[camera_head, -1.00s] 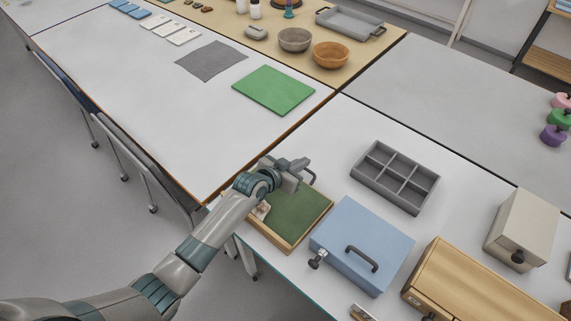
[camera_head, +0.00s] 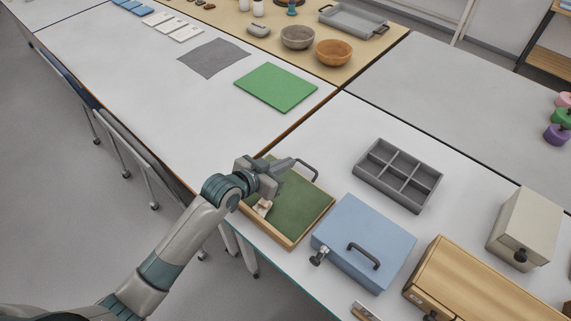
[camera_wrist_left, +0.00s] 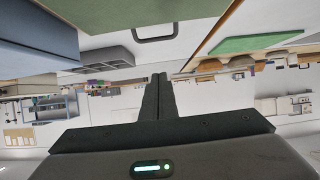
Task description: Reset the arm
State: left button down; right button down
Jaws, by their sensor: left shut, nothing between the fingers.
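My left gripper (camera_head: 283,165) is over the far left part of a wooden tray with a green lining (camera_head: 297,204). Its fingers are shut with nothing between them, and they also show closed together in the left wrist view (camera_wrist_left: 159,84). Small pale sherds (camera_head: 263,207) lie in the tray's near left part, partly hidden by my left wrist. The tray's dark handle (camera_head: 308,165) shows just beyond the fingers. My right gripper is in neither view.
A blue box with a handle (camera_head: 361,236) stands right of the tray. A grey divided organizer (camera_head: 421,201), a wooden box (camera_head: 480,275) and a beige box (camera_head: 527,228) stand further right. A green mat (camera_head: 276,87) lies on the table beyond, which has wide clear areas.

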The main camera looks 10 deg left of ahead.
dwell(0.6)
